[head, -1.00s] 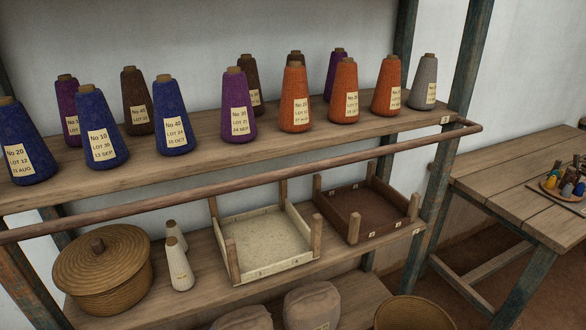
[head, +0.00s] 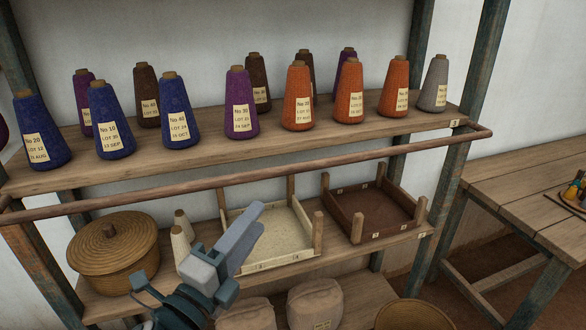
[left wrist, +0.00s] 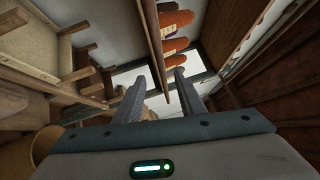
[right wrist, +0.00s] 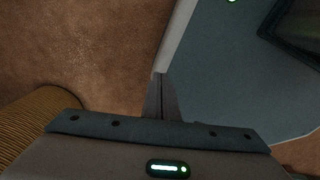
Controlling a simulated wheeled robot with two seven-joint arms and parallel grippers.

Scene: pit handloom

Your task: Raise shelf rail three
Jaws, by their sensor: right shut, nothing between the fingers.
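The shelf rail (head: 300,168) is a long brown round bar running across the front of the upper shelf (head: 330,128), which carries the yarn cones. A small tag (head: 455,123) sits at that shelf's right end; its number is too small to read surely. My left gripper (head: 256,217) is below the rail, in front of the lower shelf's pale tray. In the left wrist view its two fingers (left wrist: 158,80) are apart and empty, with the rail (left wrist: 156,45) ahead, seen from below. My right gripper (right wrist: 160,78) is shut and empty, low over the brown floor.
Orange (head: 297,98), blue, purple, brown and grey cones stand along the upper shelf. A table (head: 525,195) stands at right.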

